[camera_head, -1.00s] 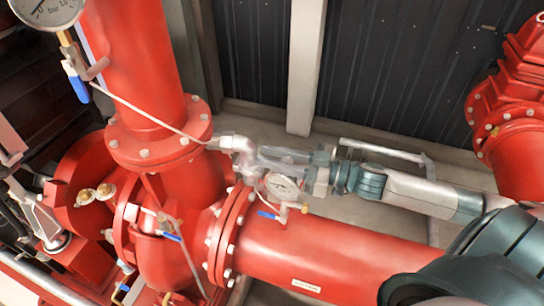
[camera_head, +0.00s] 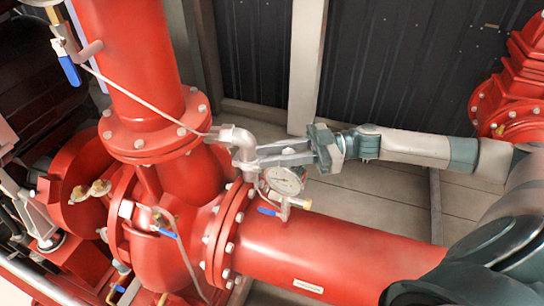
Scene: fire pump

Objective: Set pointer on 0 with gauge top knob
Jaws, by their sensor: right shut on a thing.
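A small round pressure gauge (camera_head: 285,180) with a white dial stands above the horizontal red pipe, beside the flange. Its pointer and figures are too small to read. A top knob on it cannot be made out. My right gripper (camera_head: 258,155) comes in from the right, just above the gauge. Its two long grey fingers point left, and their tips meet a grey pipe elbow (camera_head: 243,150), which they appear to be shut on. The exact contact is hard to see. My left gripper is not in view.
A blue-handled valve (camera_head: 268,211) sits just below the gauge. The large red pipe (camera_head: 320,250) runs below it to the right. A thin pale tube (camera_head: 145,100) runs down to the elbow. Free floor lies behind the gripper, before the dark wall (camera_head: 400,70).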

